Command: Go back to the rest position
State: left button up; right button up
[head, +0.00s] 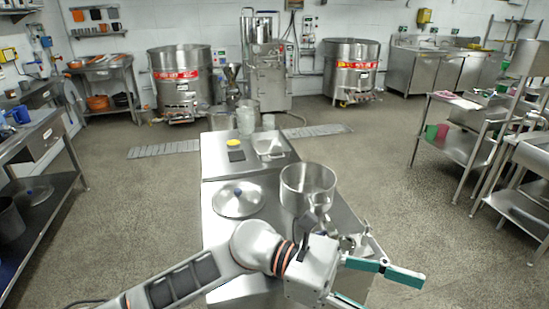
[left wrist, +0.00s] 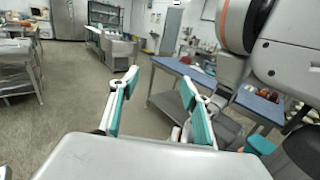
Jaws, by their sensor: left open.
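My left arm comes in from the left of the head view and reaches across the front of the steel table (head: 222,240). My left gripper (head: 382,292) has teal fingers spread apart, with nothing between them, beyond the table's front right edge. In the left wrist view the same gripper (left wrist: 160,80) is open and empty, with floor and distant furniture behind it. A steel hopper bowl (head: 308,188) stands on the table behind the wrist, its lower part partly hidden by my arm. A round steel lid (head: 238,199) lies to its left. My right gripper is not in view.
A pale tray (head: 269,146), a dark flat device (head: 236,156) and clear jars (head: 245,120) stand farther back on the table. Steel shelving (head: 465,145) stands at the right. A blue-topped bench (left wrist: 205,80) shows in the wrist view. Open floor (head: 400,210) lies right of the table.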

pick_arm(q)
jog(key=w+a+n+t+h, duration=0.25)
jog(key=w+n+t, duration=0.3)
jog(key=n, duration=0.35)
jog(key=w+a+f+n+t+h, duration=0.1)
jog(key=w+a+n+t, duration=0.3)
jog(key=n+t, duration=0.35)
jog(key=w+a+n+t+h, duration=0.1)
jog(key=w+a+n+t, duration=0.3)
jog(key=n, duration=0.6)
jog(key=w+a+f+n+t+y, duration=0.4)
jog(key=a+f+n+t+y, duration=0.25)
jog(key=f+n, duration=0.3)
jog(key=s+a+f+n+y, duration=0.2)
jog(key=a+f+n+y, duration=0.3)
jog(key=f, duration=0.4)
jog(key=s+a+f+n+y, duration=0.2)
jog(key=a+f+n+y, duration=0.2)
jog(key=a+f+n, duration=0.4)
jog(key=s+a+f+n+g+y, duration=0.2)
jog(key=s+a+f+n+g, duration=0.2)
jog(key=s+f, duration=0.7)
jog(key=a+f+n, duration=0.2)
jog(key=a, duration=0.2)
jog(key=shift+a+g+y, duration=0.35)
jog(key=shift+y, duration=0.05)
jog(key=shift+w, duration=0.1)
